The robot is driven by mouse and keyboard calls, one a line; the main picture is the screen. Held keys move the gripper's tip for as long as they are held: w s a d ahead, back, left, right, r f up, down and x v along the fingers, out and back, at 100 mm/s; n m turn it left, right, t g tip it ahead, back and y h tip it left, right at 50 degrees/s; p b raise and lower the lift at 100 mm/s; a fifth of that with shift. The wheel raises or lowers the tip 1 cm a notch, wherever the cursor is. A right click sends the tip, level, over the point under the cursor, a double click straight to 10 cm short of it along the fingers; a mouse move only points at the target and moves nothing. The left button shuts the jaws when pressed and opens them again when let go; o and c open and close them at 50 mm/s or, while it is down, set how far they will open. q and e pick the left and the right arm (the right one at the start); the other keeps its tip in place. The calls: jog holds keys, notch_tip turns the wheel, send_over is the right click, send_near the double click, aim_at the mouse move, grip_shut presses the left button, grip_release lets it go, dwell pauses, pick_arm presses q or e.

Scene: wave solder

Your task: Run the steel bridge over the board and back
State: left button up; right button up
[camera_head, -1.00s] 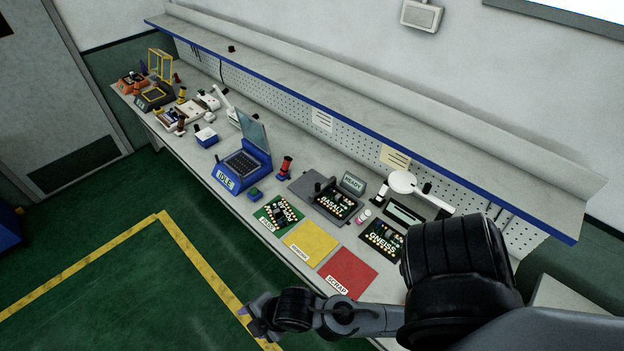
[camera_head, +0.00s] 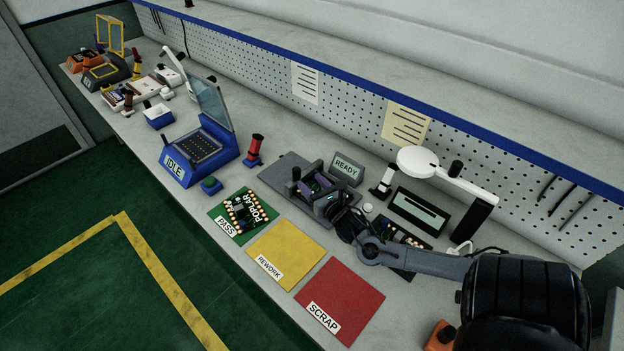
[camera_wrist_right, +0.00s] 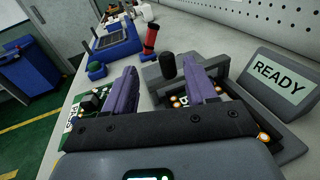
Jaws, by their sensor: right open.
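A grey steel piece with a black upright knob (camera_head: 296,174), seemingly the bridge, is at the fixture's left end. In the right wrist view the knob (camera_wrist_right: 168,66) shows ahead, between the lines of the two purple fingers. My right gripper (camera_head: 313,187) is open and empty, above the board. Whether the fingertips reach beside the knob, I cannot tell. My left gripper is not in view.
The READY sign (camera_head: 346,169) stands close behind the fixture. In front lie the green PASS mat (camera_head: 222,211) with a board, the yellow REWORK mat (camera_head: 287,255) and the red SCRAP mat (camera_head: 343,300), both bare. A red-topped post (camera_head: 255,150) and blue IDLE machine (camera_head: 180,168) stand left.

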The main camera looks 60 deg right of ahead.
aim_at(294, 169)
jog(key=shift+n+t, duration=0.3)
jog(key=f+b, duration=0.1)
jog(key=d+f+b, duration=0.1)
jog(key=b, duration=0.1)
jog(key=w+f+b, duration=0.1)
jog(key=f, duration=0.1)
jog(key=shift+w+d, duration=0.1)
jog(key=shift+d, duration=0.25)
jog(key=shift+w+a+f+b, duration=0.15)
jog(key=shift+f+b, duration=0.1)
jog(key=shift+b, duration=0.3)
jog(key=b+x, duration=0.2)
jog(key=x, duration=0.7)
jog(key=shift+r, duration=0.1)
pick_arm(q)
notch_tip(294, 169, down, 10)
jog(key=shift+b, duration=0.3)
pick_arm(e)
jog(key=shift+x, duration=0.9)
jog(key=c, duration=0.9)
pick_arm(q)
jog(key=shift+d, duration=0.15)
pick_arm(e)
grip_shut()
